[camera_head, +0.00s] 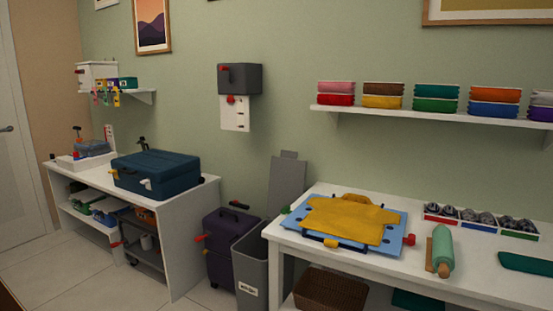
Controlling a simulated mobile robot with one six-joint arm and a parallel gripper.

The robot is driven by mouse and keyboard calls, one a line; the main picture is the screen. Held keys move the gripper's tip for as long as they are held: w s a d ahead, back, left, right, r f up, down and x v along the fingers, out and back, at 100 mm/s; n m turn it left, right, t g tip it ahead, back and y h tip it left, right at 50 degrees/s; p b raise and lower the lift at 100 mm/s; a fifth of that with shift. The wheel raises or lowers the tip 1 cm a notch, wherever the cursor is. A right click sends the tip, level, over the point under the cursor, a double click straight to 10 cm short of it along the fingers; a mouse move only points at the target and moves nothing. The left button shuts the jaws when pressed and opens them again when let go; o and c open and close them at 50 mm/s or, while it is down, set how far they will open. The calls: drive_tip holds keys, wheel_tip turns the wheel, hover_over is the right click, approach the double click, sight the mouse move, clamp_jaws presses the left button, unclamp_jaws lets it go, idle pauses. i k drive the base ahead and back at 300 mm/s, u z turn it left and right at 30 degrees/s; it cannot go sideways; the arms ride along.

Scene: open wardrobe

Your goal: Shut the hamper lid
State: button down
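The hamper (248,270) is a tall grey bin with a small white label on its front. It stands on the floor between a dark purple suitcase and the right-hand white table. Its grey lid (287,184) is open and stands nearly upright at the back, close to the wall, with a small tab at its top edge. The table's corner hides part of the hamper's right side. The hamper's inside and its hinge cannot be made out clearly. My gripper is not in view.
The purple suitcase (219,248) stands close to the hamper's left. The right table (453,281) holds a blue board with yellow cloth (345,221) and a green rolling pin (442,249). A left bench (192,213) carries a blue case (157,172). Floor (182,303) shows free at front left.

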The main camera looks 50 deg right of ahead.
sight(288, 174)
drive_tip(key=z, duration=0.75)
drive_tip(key=k, duration=0.15)
drive_tip(key=u, duration=1.95)
drive_tip(key=k, duration=0.6)
drive_tip(key=z, duration=1.1)
drive_tip(key=k, duration=0.85)
drive_tip(key=z, duration=1.05)
drive_tip(key=i, duration=1.05)
drive_tip(key=z, duration=0.15)
